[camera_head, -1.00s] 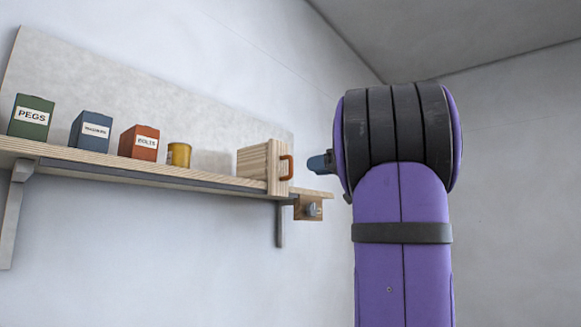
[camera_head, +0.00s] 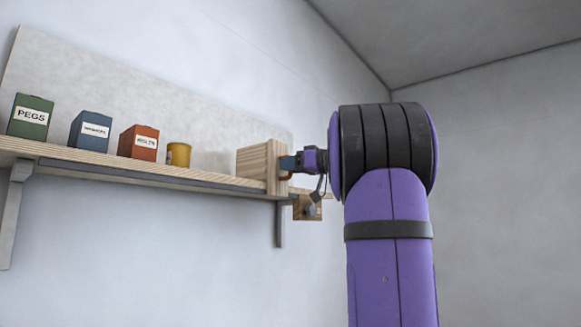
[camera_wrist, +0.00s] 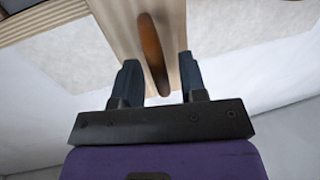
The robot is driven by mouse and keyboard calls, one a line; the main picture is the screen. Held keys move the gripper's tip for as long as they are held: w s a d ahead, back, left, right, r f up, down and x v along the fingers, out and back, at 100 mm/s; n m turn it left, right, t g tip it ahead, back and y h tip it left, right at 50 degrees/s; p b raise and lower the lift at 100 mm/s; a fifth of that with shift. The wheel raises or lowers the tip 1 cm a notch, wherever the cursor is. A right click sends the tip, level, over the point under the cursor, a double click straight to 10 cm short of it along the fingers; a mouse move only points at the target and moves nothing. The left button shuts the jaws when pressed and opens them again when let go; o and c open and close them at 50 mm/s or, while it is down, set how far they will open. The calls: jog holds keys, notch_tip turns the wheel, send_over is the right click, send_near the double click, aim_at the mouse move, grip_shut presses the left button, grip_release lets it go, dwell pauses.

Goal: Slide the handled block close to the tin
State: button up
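The handled block (camera_head: 262,162) is a light wooden block near the right end of the shelf, with an orange-brown handle (camera_wrist: 153,52) on its right face. The tin (camera_head: 178,154) is a small yellow can on the shelf, to the left of the block with a gap between them. My gripper (camera_head: 287,163) is at the block's handle side. In the wrist view its two dark fingers (camera_wrist: 158,82) are apart, one on each side of the handle, with gaps visible. In the head view the gripper hides part of the handle.
Left of the tin stand a red box (camera_head: 139,142), a blue box (camera_head: 90,131) and a green PEGS box (camera_head: 30,117). The shelf (camera_head: 150,174) rests on brackets against the wall. A wooden piece with a grey knob (camera_head: 308,208) sits below its right end.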

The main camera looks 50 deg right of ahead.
jog(key=shift+w, duration=0.15)
jog(key=shift+c, duration=0.5)
grip_shut()
jog(key=shift+a, duration=0.15)
jog(key=a, duration=1.8)
jog(key=shift+a, duration=0.4)
jog(key=shift+o, duration=0.5)
grip_release()
